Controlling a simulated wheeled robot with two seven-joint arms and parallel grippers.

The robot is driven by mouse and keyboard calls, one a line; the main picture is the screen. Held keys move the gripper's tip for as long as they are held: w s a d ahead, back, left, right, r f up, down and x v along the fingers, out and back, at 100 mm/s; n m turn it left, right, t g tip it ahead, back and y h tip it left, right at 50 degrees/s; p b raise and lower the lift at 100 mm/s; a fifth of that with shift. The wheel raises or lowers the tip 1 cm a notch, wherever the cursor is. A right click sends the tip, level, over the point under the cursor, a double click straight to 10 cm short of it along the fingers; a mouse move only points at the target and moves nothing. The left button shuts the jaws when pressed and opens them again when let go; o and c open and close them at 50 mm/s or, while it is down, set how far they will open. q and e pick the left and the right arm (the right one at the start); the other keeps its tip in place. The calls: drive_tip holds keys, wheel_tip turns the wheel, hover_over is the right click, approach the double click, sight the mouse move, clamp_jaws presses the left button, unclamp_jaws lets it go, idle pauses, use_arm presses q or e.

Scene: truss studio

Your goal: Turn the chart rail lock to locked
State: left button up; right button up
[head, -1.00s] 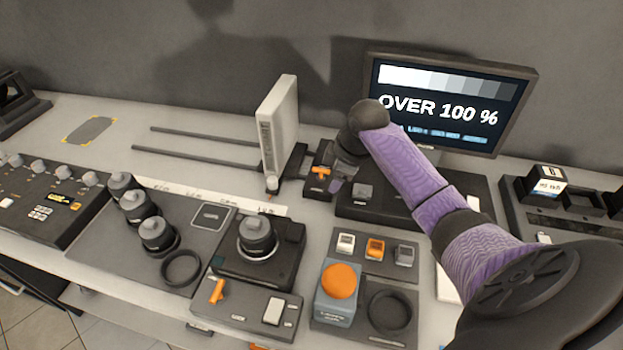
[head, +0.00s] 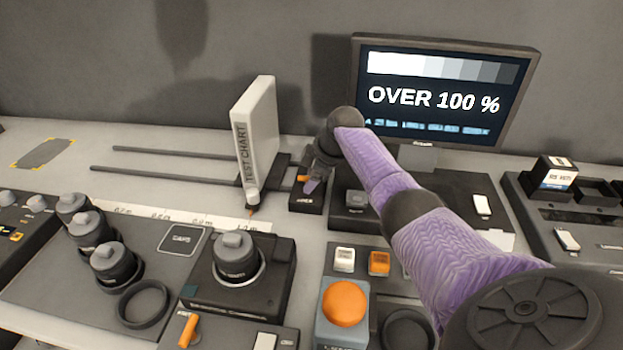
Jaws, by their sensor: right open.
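The chart rail lock is a small black box (head: 306,201) beside the right end of the rails, with a short orange lever (head: 302,178) on top. My right gripper (head: 314,183) is open at the lock and partly covers the lever. I cannot tell whether its fingers touch the lever or which way the lever is set. The white test chart (head: 255,135) stands upright on its dark carriage, just left of the lock. My left gripper is not in view.
Two dark rails (head: 165,172) run left from the chart, behind a white scale strip (head: 190,217). The monitor (head: 440,92) reads "OVER 100 %" behind my right arm. A camera box (head: 240,275) and an orange button (head: 344,303) stand in front. Several lenses stand at left.

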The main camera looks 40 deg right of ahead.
drive_tip(key=shift+c, duration=0.3)
clamp_jaws()
drive_tip(key=shift+r, duration=0.1)
